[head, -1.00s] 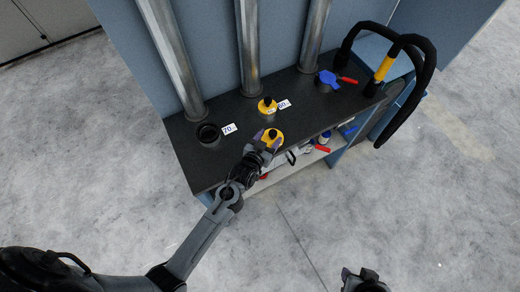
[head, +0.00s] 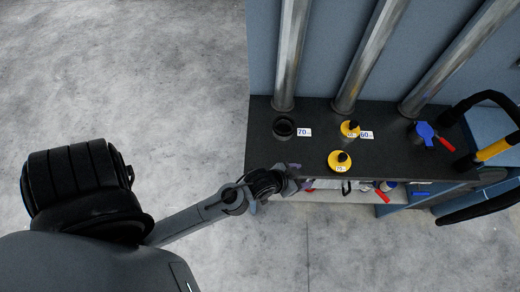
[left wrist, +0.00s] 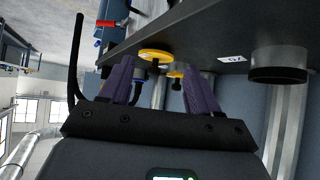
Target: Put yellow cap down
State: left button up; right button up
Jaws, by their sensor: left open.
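A second yellow cap (head: 350,129) sits further back beside the 60 label. My left gripper (head: 294,177) is open and empty, to the left of and in front of the nearer cap, apart from it. Its two purple fingers stand apart in the left wrist view (left wrist: 158,68). My right gripper is out of view.
A black open port (head: 284,128) stands by the 70 label (head: 304,132). A blue valve with a red handle (head: 427,133) is at the right. Metal pipes (head: 370,58) rise behind the bench (head: 385,165). A lower shelf holds small items. Floor is clear at left.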

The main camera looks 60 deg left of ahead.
pick_arm(q)
jog(key=s+a+r+g, duration=0.1)
jog(key=s+g, duration=0.2)
jog(key=s, duration=0.4)
jog(key=s+a+r+m+g, duration=0.1)
jog(key=s+r+g, duration=0.1)
jog(key=s, duration=0.5)
jog(key=shift+s+a+r+g+y, duration=0.15)
jog(key=shift+s+r+g+y, duration=0.2)
jog(key=shift+g, duration=0.35)
jog(key=shift+w, duration=0.1)
notch_tip(320, 180, up, 19)
jog(key=p, duration=1.8)
jog(key=shift+f+p, duration=0.15)
jog(key=shift+p, duration=0.25)
